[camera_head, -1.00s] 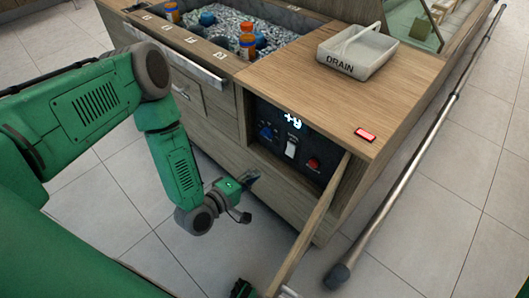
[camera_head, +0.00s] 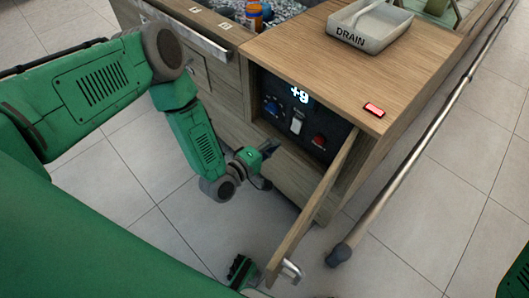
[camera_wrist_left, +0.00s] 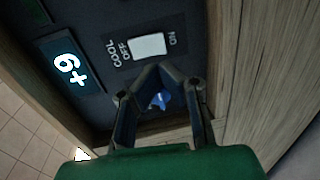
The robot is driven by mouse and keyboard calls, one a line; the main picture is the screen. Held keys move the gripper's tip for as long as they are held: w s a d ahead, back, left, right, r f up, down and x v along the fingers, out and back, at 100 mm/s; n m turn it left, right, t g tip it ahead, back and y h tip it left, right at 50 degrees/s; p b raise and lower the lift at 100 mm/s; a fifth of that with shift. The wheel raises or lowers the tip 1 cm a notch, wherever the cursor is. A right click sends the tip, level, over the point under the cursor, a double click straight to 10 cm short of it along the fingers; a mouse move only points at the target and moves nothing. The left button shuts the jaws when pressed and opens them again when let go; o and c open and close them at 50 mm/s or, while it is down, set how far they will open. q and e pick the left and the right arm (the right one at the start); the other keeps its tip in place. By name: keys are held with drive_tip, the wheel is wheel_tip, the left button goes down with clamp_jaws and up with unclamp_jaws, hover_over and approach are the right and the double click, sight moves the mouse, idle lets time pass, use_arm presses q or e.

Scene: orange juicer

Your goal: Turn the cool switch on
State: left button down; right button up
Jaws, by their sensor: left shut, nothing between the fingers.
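The cool switch is a white rocker (camera_head: 297,122) on the dark control panel inside the open cabinet. In the left wrist view the white rocker (camera_wrist_left: 147,46) sits between the labels COOL OFF and ON; which way it is set is unclear. My left gripper (camera_head: 271,148) is shut and empty, in front of the panel and lower than the switch in the head view. In the left wrist view its fingertips (camera_wrist_left: 158,68) appear just below the rocker; contact cannot be told. A blue knob (camera_wrist_left: 160,101) shows through the gap between the finger links.
A lit display (camera_head: 300,95), a blue knob (camera_head: 271,107) and a red knob (camera_head: 319,141) share the panel. The open wooden door (camera_head: 312,210) stands right of my left gripper. A DRAIN tray (camera_head: 370,25) and a small red-lit device (camera_head: 374,109) are on the countertop.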

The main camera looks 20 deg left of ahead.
sight(294, 130)
use_arm(q)
drive_tip(key=b+x, duration=0.2)
drive_tip(key=x, duration=0.5)
drive_tip(key=shift+w, duration=0.15)
drive_tip(key=shift+w+d+f+t+b, duration=0.1)
drive_tip(key=shift+w+f+t+b, duration=0.15)
drive_tip(key=shift+b, duration=0.45)
drive_tip(key=shift+s+r, duration=0.1)
drive_tip(key=shift+r, duration=0.1)
